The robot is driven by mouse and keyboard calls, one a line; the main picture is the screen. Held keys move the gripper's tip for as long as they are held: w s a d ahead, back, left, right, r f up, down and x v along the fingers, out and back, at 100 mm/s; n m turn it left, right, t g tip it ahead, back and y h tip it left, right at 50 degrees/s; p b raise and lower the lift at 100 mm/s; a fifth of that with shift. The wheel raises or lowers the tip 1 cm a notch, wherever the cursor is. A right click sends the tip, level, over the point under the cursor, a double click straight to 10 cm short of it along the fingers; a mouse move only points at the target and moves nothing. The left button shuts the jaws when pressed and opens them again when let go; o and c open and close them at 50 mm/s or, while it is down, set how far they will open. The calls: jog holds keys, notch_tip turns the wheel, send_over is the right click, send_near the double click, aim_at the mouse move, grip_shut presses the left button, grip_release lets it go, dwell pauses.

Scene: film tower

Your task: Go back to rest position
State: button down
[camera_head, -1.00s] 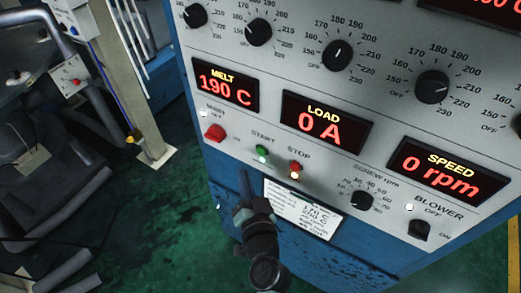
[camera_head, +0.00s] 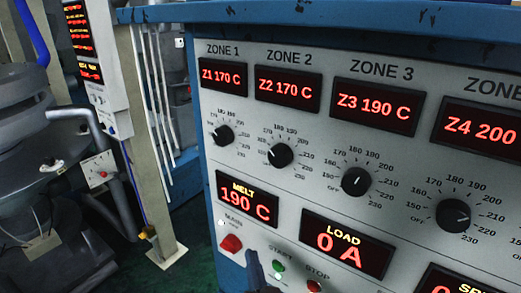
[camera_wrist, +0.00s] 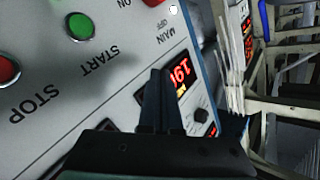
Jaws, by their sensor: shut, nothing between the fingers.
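My gripper (camera_wrist: 158,75) is shut, with its two dark fingers together and nothing between them. In the wrist view it points along the control panel, in front of the melt display (camera_wrist: 180,76). In the head view only a dark tip of my gripper (camera_head: 252,262) shows at the bottom edge, left of the green START button (camera_head: 278,266); the rest is out of frame. Whether it touches the panel cannot be told.
The blue-framed control panel (camera_head: 300,160) fills the right, with zone dials, red displays, a red main switch (camera_head: 231,243) and a STOP button (camera_head: 314,286). A beige post (camera_head: 150,150) and dark machinery (camera_head: 30,120) stand left. Some green floor (camera_head: 200,265) shows between.

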notch_tip(320, 180, up, 27)
jog(key=a+n+t+y, duration=0.1)
jog(key=a+n+t, duration=0.1)
jog(key=n+t, duration=0.25)
jog(key=s+d+r+t+h, duration=0.1)
jog(key=s+r+t+h, duration=0.1)
jog(key=s+r, duration=0.5)
jog(key=s+d+r+t+h, duration=0.2)
jog(key=s+r, duration=0.6)
jog(key=r, duration=0.6)
jog(key=shift+s+r+m+t, duration=0.15)
jog(key=shift+r+m+t, duration=0.25)
jog(key=shift+t, duration=0.35)
jog(key=shift+d, duration=0.15)
